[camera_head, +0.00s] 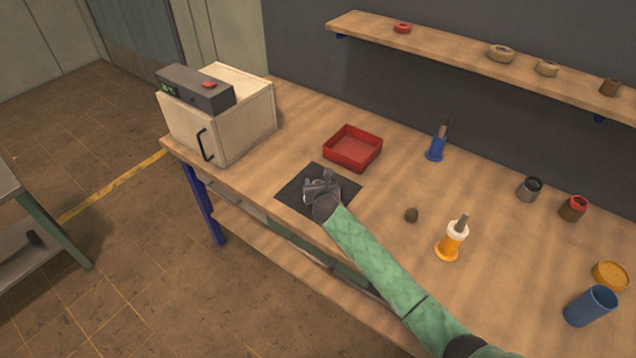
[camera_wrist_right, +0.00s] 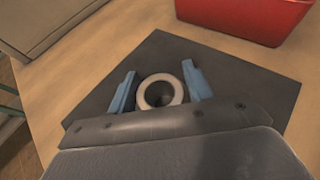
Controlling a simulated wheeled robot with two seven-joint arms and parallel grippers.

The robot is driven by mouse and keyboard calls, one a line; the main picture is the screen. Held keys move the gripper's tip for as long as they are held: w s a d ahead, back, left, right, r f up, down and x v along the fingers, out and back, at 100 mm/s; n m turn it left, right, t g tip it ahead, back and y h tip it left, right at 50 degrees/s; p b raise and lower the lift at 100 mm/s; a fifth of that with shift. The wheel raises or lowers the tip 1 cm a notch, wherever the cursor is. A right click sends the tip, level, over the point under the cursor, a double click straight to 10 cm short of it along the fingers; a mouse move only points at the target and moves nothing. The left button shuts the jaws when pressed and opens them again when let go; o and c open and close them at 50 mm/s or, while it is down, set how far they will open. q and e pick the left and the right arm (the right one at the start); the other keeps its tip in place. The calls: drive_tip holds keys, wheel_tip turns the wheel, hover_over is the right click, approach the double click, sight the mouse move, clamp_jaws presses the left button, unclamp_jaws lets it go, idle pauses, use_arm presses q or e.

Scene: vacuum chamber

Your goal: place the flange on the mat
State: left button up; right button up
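The flange (camera_wrist_right: 141,98) shows in the right wrist view as a pale ring with a dark opening, over the black mat. My right gripper (camera_wrist_right: 160,78) has its two blue fingers on either side of the ring. Narrow dark gaps show between ring and fingers, so the gripper looks open around it. The ring appears to lie flat on the mat, though its exact height is hard to tell. In the head view the right gripper (camera_head: 322,186) is over the mat (camera_head: 292,196) and hides the flange. My left gripper is not in view.
A red tray (camera_head: 352,148) stands just behind the mat. A beige oven-like box (camera_head: 222,115) is to the left. A shelf (camera_head: 450,50) runs above the bench.

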drive_tip(key=shift+o, duration=0.9)
drive_tip(key=shift+r, duration=0.1)
drive_tip(key=shift+s+r, duration=0.1)
drive_tip(key=shift+s, duration=0.3)
drive_tip(key=b+v, duration=0.2)
drive_tip(key=v, duration=0.7)
drive_tip(key=shift+s+d+r+b, duration=0.1)
drive_tip(key=shift+s+d+b, duration=0.05)
drive_tip(key=shift+s+b, duration=0.2)
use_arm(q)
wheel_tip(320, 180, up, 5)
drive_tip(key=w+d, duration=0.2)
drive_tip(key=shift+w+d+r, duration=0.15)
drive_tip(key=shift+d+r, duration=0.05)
use_arm(e)
drive_tip(key=shift+s+d+r, duration=0.1)
drive_tip(key=shift+s+r, duration=0.25)
drive_tip(key=shift+s, duration=0.25)
